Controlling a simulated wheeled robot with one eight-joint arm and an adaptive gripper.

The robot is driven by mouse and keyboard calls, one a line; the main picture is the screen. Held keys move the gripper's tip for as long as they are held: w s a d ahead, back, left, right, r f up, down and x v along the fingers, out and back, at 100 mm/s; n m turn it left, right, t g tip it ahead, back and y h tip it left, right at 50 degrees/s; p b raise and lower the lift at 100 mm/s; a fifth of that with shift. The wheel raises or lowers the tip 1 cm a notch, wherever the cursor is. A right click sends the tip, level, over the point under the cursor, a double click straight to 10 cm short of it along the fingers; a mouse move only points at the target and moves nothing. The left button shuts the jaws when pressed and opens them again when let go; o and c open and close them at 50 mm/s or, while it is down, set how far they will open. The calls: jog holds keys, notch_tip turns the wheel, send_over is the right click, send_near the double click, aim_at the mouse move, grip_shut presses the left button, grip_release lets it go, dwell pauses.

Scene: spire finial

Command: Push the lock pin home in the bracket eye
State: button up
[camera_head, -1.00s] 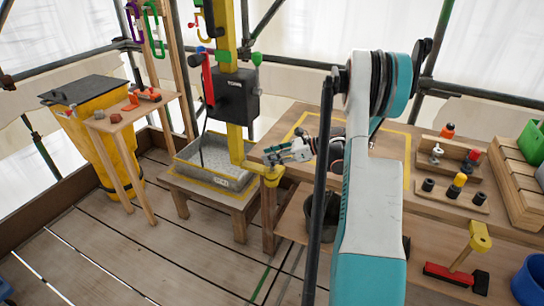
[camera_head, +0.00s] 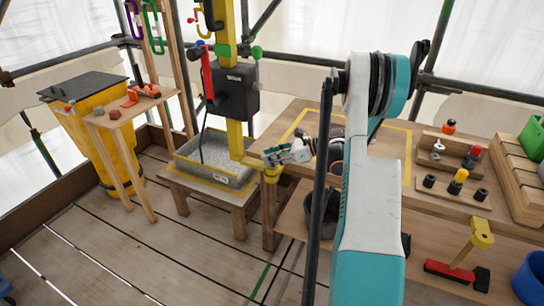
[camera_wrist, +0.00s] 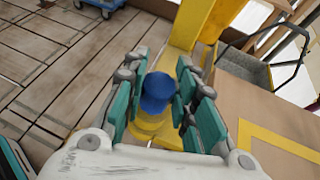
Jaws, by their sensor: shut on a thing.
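The lock pin's blue head (camera_wrist: 158,90) shows in the wrist view between my gripper's teal finger pads. My gripper (camera_wrist: 158,100) is shut on it. Below the head is the yellow, round bracket eye (camera_wrist: 148,126); the pin's shaft is hidden, so I cannot tell how deep it sits. In the head view my gripper (camera_head: 272,156) is at the bench's left corner, just above the yellow bracket (camera_head: 270,175). The pin is too small to make out there.
A yellow mast (camera_head: 235,140) with a black box (camera_head: 232,88) rises behind the bracket, over a grey tray (camera_head: 215,172) on a low stand. The bench (camera_head: 400,150) lies right, with pegged racks. Open plank floor lies left.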

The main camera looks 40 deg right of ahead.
jog(key=shift+f, duration=0.3)
jog(key=o, duration=1.2)
jog(key=shift+c, duration=0.2)
jog(key=v, duration=1.2)
jog(key=shift+a+r, duration=0.1)
